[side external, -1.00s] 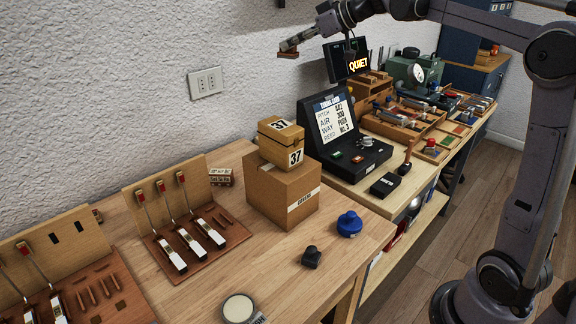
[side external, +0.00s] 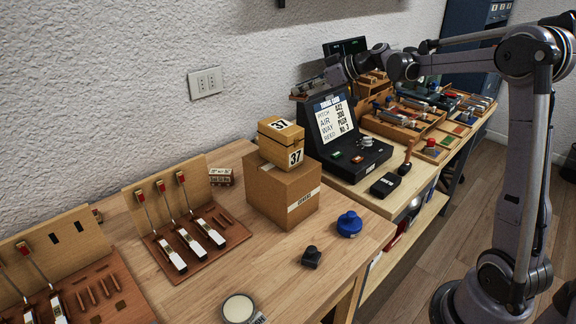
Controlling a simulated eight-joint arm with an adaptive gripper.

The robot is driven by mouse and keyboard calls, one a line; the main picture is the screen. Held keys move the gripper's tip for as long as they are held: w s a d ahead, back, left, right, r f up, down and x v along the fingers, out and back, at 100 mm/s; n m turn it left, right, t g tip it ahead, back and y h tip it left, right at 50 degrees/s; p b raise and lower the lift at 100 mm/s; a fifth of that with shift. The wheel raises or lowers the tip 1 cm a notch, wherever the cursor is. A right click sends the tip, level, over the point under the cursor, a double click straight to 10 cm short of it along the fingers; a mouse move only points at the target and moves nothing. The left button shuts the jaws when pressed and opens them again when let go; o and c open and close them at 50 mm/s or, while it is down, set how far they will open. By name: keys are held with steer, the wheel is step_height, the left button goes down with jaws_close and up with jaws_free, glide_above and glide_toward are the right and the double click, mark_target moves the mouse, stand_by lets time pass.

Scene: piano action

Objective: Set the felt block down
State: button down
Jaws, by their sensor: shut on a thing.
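My gripper (side external: 303,89) is at the upper left corner of the black display with the lettered panel (side external: 328,118), as seen in the side external view. It is shut on a small brown block, which I take to be the felt block (side external: 297,97). The block shows only as a thin dark strip under the fingertips. I cannot tell whether it touches anything below, as the display and cardboard boxes block the view there.
A cardboard box (side external: 268,193) with a smaller wooden box marked 37 (side external: 280,148) stands in front of the display. Key-action models (side external: 180,235) are at left. A blue round knob (side external: 349,223) and a small black piece (side external: 311,257) lie on the wooden bench.

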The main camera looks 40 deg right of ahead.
step_height(320, 180, down, 11)
steer(key=w+a+f, duration=0.2)
steer(key=a, duration=0.1)
steer(key=w+a+f, duration=0.2)
steer(key=a+f, duration=0.1)
steer(key=w+a+f, duration=0.2)
steer(key=w+a, duration=0.1)
steer(key=shift+a+f, duration=0.15)
steer(key=shift+f, duration=2.05)
steer(key=c, duration=1.2)
jaws_free()
steer(key=shift+f, duration=0.1)
steer(key=v, duration=1.2)
